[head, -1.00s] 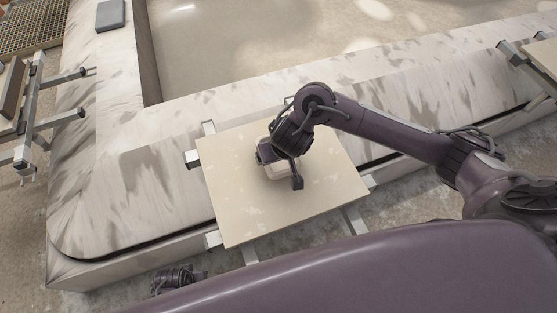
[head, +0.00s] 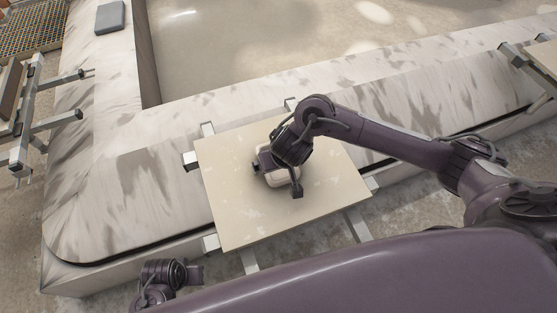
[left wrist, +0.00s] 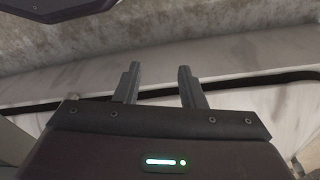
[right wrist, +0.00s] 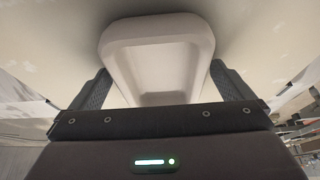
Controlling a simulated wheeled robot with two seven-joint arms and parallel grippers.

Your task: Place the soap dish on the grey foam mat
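The soap dish, a pale cream tray with rounded corners (right wrist: 157,55), rests on a square cream board (head: 232,218); it also shows in the head view (head: 281,178). My right gripper (head: 277,179) is over the dish, one finger on each side. The fingers stand wide apart, close to the dish's sides; whether they touch it is hard to see. The grey foam mat (head: 110,17) lies at the far left on the marbled rim, bare. My left gripper (left wrist: 159,80) is empty with its fingers apart, low at the front left in the head view.
The board sits on metal bars against the marbled carousel rim (head: 110,190). Another board (head: 543,55) is at the right edge. The rim between board and mat is clear.

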